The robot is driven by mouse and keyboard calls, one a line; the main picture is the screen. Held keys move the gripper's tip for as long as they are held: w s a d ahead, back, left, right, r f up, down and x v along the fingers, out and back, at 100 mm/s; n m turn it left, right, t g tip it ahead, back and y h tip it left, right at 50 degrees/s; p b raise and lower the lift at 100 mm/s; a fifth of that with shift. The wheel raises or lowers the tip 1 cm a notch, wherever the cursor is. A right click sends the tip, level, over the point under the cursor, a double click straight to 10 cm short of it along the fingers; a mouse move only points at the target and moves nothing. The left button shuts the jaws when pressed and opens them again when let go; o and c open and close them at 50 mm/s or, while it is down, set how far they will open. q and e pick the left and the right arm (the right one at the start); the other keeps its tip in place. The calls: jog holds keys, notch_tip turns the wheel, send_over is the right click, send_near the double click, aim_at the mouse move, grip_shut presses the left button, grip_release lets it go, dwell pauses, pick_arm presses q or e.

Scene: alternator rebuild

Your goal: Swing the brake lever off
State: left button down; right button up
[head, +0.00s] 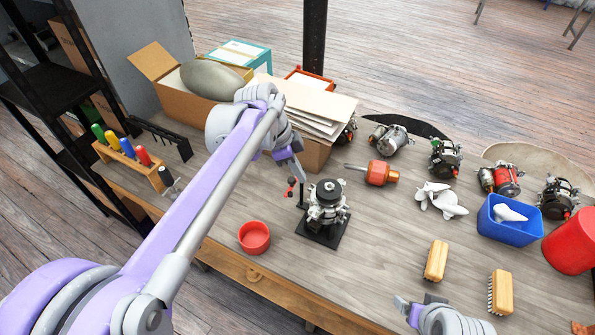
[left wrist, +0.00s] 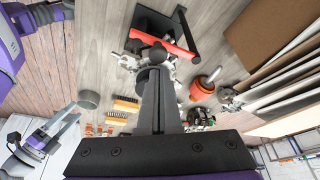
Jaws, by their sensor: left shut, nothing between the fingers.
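The alternator (head: 326,203) stands upright on a black base plate (head: 322,234) near the middle of the bench. The brake lever with red parts (head: 291,187) is at its left side on a thin black post. In the left wrist view the lever shows as a red bar (left wrist: 163,41) across the fixture. My left gripper (head: 298,172) is shut and empty, just above and behind the lever in the head view. Whether it touches the lever I cannot tell. My right gripper (head: 408,308) is low at the front edge, away from the fixture; its finger gap is unclear.
A red round dish (head: 254,237) lies left of the fixture. A cardboard stack (head: 315,108) stands behind my left gripper.

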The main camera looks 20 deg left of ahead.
pick_arm(q)
notch_tip(320, 180, up, 10)
jog(key=p, duration=0.1)
dwell(0.4)
dwell(0.4)
